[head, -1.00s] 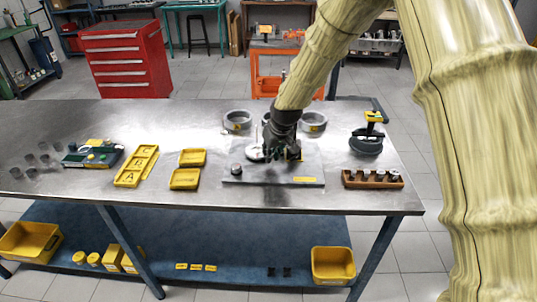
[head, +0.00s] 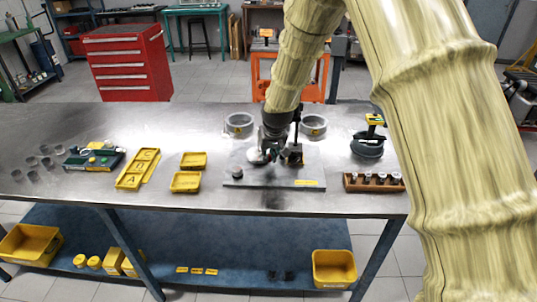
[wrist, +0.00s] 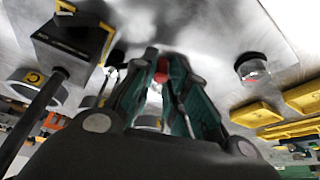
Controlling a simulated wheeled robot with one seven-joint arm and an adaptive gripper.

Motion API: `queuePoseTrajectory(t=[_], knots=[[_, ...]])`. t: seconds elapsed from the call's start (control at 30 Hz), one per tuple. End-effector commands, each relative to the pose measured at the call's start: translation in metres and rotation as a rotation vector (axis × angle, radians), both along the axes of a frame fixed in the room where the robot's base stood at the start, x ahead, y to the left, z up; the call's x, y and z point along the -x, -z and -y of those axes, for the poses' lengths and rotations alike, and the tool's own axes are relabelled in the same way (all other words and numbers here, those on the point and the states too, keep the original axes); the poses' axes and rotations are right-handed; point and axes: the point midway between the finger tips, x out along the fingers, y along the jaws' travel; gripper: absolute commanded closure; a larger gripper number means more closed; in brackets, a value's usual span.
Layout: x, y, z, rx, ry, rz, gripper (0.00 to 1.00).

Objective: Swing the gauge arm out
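A grey base plate (head: 262,182) lies on the bench with a yellow label on its front edge. A dark upright post (head: 297,132) with a block at its foot stands on it; the block (wrist: 70,40) shows at upper left in the wrist view. My gripper (head: 268,155) is low over the plate, just left of the post. In the wrist view its green fingers (wrist: 162,68) close in on a small red knob (wrist: 161,72), seemingly part of the gauge arm. The rest of that arm is mostly hidden. A pale round disc (head: 253,156) sits beside the gripper.
Two grey rings (head: 239,122) stand behind the plate. A dark round stand (head: 367,146) and a wooden rack (head: 373,183) of small parts are to the right. Yellow trays (head: 187,181) lie to the left. A short dark-topped cylinder (head: 237,171) stands at the plate's left end.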

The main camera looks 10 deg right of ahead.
Motion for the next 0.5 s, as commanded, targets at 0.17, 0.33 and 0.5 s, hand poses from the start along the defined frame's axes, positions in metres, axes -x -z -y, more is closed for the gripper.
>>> queuePoseTrajectory(t=[0.17,0.33,0.5], knots=[[-0.0005,-0.0005,-0.0005,-0.001,-0.001,0.001,0.64],[-0.0003,-0.0003,-0.0003,0.0,-0.001,0.0,0.64],[0.0009,-0.0038,-0.0001,0.0,-0.001,0.001,0.64]])
